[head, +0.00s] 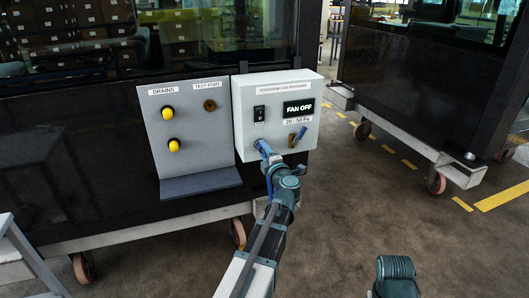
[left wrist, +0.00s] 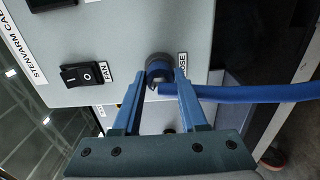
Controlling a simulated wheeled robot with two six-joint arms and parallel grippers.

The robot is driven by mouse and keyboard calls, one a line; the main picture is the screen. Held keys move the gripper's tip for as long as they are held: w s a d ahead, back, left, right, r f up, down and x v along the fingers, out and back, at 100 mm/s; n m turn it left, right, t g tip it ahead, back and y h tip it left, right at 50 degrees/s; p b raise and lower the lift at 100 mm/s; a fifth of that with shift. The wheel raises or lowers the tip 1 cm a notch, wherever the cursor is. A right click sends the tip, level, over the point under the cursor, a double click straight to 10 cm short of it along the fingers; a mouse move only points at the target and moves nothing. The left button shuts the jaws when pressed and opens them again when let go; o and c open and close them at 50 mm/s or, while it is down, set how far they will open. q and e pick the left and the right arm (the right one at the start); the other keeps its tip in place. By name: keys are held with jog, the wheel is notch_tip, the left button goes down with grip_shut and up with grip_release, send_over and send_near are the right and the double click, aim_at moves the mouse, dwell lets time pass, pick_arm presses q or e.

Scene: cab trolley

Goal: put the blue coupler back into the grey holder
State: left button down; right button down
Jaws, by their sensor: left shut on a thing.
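My left gripper (head: 266,156) is at the lower left of the white control box. In the left wrist view the gripper (left wrist: 161,88) is shut on the blue coupler (left wrist: 153,84), whose hose runs off to the right. The grey holder (left wrist: 158,63) is a dark round ring on the box face, directly behind the fingertips. The coupler is in line with it and looks very close or touching; I cannot tell whether it is seated. In the head view the fingers mostly hide the coupler and holder.
A grey panel (head: 185,120) with yellow knobs stands to the left. The floor (head: 350,220) on the right is clear.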

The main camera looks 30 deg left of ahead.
pick_arm(q)
jog(key=shift+w+a, duration=0.15)
jog(key=shift+c, duration=1.8)
grip_release()
jog(key=v, duration=1.4)
jog(key=o, duration=0.4)
jog(key=shift+a, duration=0.1)
jog(key=shift+c, duration=0.2)
